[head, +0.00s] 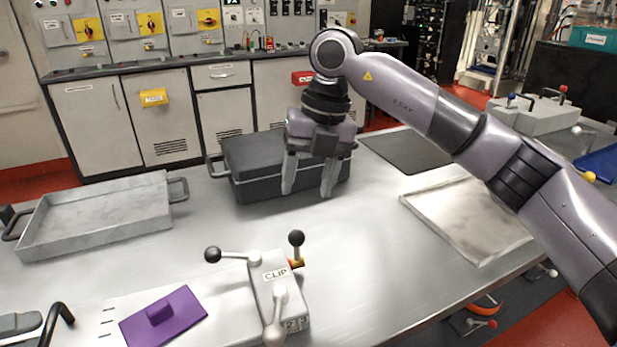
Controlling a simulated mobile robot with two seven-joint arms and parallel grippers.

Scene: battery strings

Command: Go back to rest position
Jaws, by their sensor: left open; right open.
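My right gripper (308,191) comes in from the right and hangs with its fingers pointing down. Its two fingers are spread apart with nothing between them. It is in front of a dark grey lidded case (254,158) and hides part of it. I cannot tell whether the fingers touch the case. My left gripper is not in view.
A grey metal tray (100,208) with side handles sits left on the steel table (390,262). In front are a lever fixture marked CLIP (272,293) and a purple plate (163,318). A dark mat (405,151) and a pale metal plate (465,220) lie right. The centre-right table is clear.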

